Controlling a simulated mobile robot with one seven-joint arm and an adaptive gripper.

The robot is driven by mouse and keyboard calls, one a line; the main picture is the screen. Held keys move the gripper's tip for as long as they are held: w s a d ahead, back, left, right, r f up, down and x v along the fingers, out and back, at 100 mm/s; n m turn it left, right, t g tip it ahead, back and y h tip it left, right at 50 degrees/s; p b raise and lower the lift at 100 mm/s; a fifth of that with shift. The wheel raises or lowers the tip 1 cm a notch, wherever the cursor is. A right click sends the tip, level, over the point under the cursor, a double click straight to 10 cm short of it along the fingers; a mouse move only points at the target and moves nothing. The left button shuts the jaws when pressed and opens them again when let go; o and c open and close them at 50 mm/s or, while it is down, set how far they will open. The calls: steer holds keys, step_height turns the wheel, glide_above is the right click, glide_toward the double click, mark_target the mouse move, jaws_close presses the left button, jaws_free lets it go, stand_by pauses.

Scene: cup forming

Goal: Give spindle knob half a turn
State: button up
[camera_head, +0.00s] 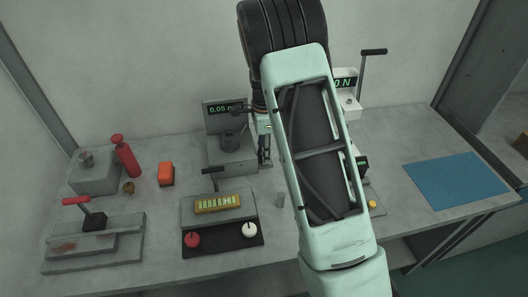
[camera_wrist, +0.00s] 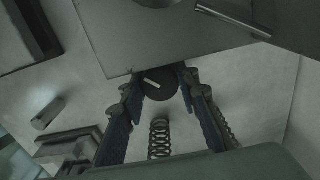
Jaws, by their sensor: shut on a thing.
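The spindle knob (camera_wrist: 160,84) is a dark round knob with a pale line across its face. In the wrist view it sits between the two fingertips of my gripper (camera_wrist: 158,80), just past the edge of a grey plate (camera_wrist: 165,45). The fingers are shut on it from both sides. In the head view my gripper (camera_head: 265,150) is at the right side of a grey gauge block (camera_head: 225,158), below a display (camera_head: 222,110) reading 0.05 mm. I cannot make out the knob there; my arm covers much of that area.
A coil spring (camera_wrist: 160,138) shows between the fingers in the wrist view. In the head view, a unit with a yellow panel (camera_head: 217,204) stands in front. A red-handled fixture (camera_head: 92,240) is at left, a lever stand (camera_head: 362,75) behind my arm, and a clear blue mat (camera_head: 455,180) at right.

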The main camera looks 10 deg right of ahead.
steer(key=shift+n+b, duration=0.3)
steer(key=shift+n, duration=1.9)
steer(key=o, duration=1.2)
steer(key=shift+c, duration=0.2)
